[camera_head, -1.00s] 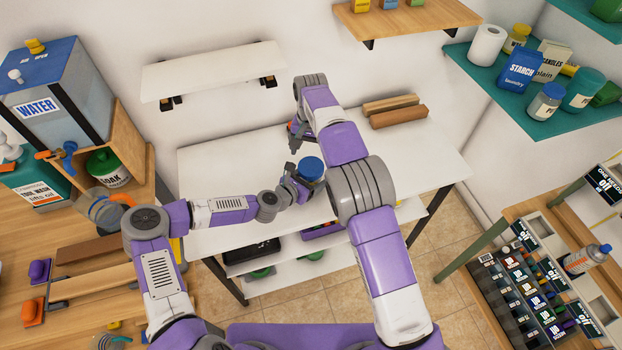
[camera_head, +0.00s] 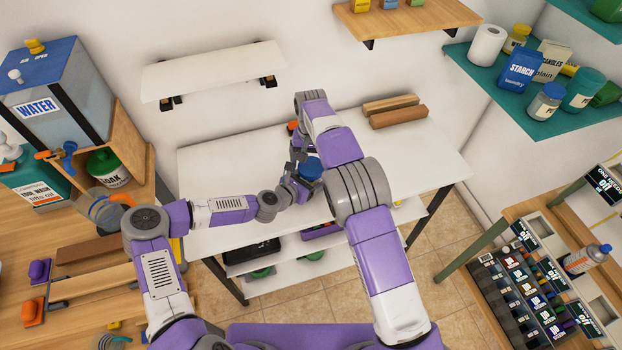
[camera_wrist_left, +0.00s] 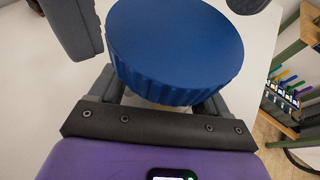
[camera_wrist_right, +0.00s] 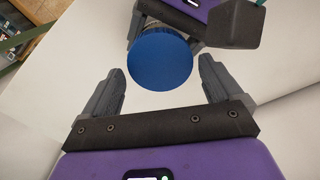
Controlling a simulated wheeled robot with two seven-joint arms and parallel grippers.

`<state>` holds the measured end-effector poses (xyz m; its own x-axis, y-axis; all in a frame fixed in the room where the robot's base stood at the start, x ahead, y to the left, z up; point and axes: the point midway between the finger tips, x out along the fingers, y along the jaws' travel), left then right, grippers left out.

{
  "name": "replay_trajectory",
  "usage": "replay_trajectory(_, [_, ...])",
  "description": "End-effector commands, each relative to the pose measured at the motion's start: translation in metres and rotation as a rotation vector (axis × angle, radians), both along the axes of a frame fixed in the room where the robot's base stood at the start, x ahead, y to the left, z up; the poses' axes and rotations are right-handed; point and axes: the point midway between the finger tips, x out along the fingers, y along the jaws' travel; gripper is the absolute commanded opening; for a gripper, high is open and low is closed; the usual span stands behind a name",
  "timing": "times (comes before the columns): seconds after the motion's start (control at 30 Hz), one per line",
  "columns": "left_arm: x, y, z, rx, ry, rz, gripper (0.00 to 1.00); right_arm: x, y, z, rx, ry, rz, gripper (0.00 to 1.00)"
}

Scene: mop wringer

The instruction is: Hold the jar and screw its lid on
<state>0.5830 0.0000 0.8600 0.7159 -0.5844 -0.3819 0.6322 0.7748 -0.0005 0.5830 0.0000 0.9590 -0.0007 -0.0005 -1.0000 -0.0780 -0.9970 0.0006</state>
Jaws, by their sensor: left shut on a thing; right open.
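The jar is topped by a ribbed blue lid (camera_head: 311,167), which also shows large in the left wrist view (camera_wrist_left: 175,45) and in the right wrist view (camera_wrist_right: 160,60). The lid hides most of the jar body, so I cannot tell how tightly it sits. My left gripper (camera_head: 297,187) is shut on the jar below the lid, near the table's front edge. My right gripper (camera_head: 299,152) is open and empty; in the right wrist view its fingers (camera_wrist_right: 157,78) stand apart, with the lid beyond and between them. My right forearm partly covers this area in the head view.
The white table (camera_head: 225,160) is mostly clear. Two wooden bars (camera_head: 395,110) lie at its back right. A white wall shelf (camera_head: 213,70) hangs behind it. A water tank (camera_head: 50,95) stands at left, and a crowded bottle rack (camera_head: 535,290) stands at right.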

Motion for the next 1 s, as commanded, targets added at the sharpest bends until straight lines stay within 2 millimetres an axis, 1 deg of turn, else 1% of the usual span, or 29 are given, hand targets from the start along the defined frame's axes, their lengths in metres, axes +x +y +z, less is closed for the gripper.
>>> replay_trajectory(0.03, [0.000, 0.000, 0.000, -0.001, -0.001, 0.000, 0.00, 0.000, 0.000, -0.007, -0.001, 0.002, 0.000, 0.93])
replay_trajectory(0.1, [0.000, 0.000, 0.000, -0.001, -0.001, 0.000, 0.00, 0.000, 0.000, -0.015, 0.000, 0.001, 0.000, 0.93])
replay_trajectory(0.2, [0.000, 0.000, 0.000, -0.001, -0.001, 0.000, 0.00, 0.000, 0.000, -0.021, 0.001, 0.000, -0.001, 0.93])
replay_trajectory(0.53, [0.000, 0.000, 0.000, -0.001, -0.001, 0.000, 0.00, 0.000, 0.000, -0.024, 0.001, -0.001, -0.001, 0.93])
replay_trajectory(0.57, [0.000, 0.000, 0.000, -0.001, -0.001, 0.000, 0.00, 0.000, 0.000, -0.024, 0.001, -0.001, -0.001, 0.90])
replay_trajectory(0.83, [0.000, 0.000, 0.000, -0.001, -0.001, 0.000, 0.00, 0.000, 0.000, -0.023, 0.001, -0.001, -0.001, 0.48])
replay_trajectory(0.87, [0.000, 0.000, 0.000, -0.001, -0.001, 0.000, 0.00, 0.000, 0.000, -0.023, 0.001, -0.001, -0.001, 0.46])
replay_trajectory(1.0, [0.000, 0.000, 0.000, 0.000, 0.000, 0.000, 0.00, 0.000, 0.000, -0.023, 0.001, -0.001, -0.007, 0.46])
